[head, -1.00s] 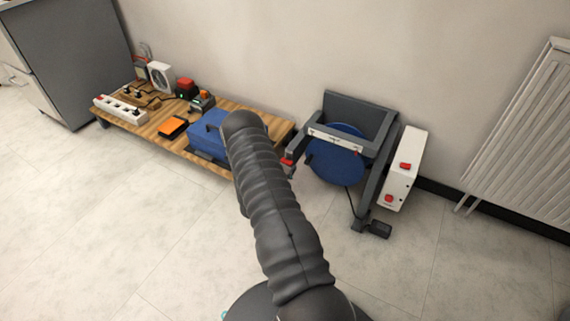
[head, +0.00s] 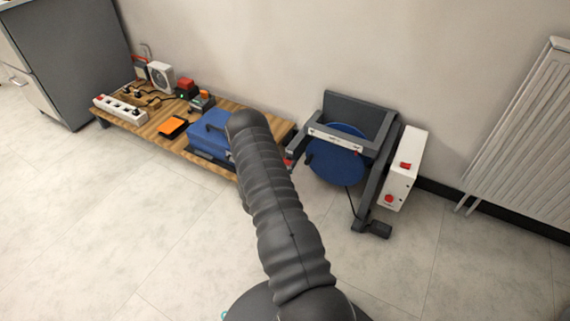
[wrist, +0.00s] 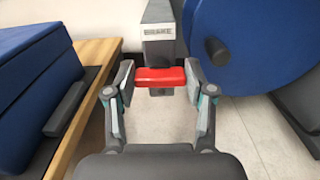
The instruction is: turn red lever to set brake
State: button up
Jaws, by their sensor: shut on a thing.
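The red lever (wrist: 160,77) sits on a grey bracket at the end of the frame's arm in the wrist view. My gripper (wrist: 160,80) has one finger at each end of the lever and is shut on it. In the head view the lever (head: 289,163) shows only as a small red patch beside my arm, and the gripper is hidden behind the arm. The dark grey frame (head: 372,185) carries a blue disc (head: 335,165), which also shows at the right of the wrist view (wrist: 250,45).
A low wooden bench (head: 165,138) stands left of the lever, with a blue case (head: 205,133) close to my gripper. A white box with red buttons (head: 404,170) is right of the frame. A radiator (head: 520,130) is at the far right. The floor in front is clear.

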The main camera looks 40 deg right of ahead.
jog(key=shift+f+m+b, duration=0.1)
jog(key=shift+m+b, duration=0.2)
jog(key=m+b, duration=0.3)
jog(key=m, duration=0.5)
jog(key=m+b, duration=0.3)
jog(key=m, duration=0.6)
jog(key=shift+s+d+f, duration=0.1)
jog(key=shift+s+d, duration=0.05)
jog(key=shift+s, duration=0.05)
jog(key=shift+m, duration=0.3)
jog(key=o, duration=1.2)
jog(key=shift+c, duration=0.2)
jog(key=v, duration=1.2)
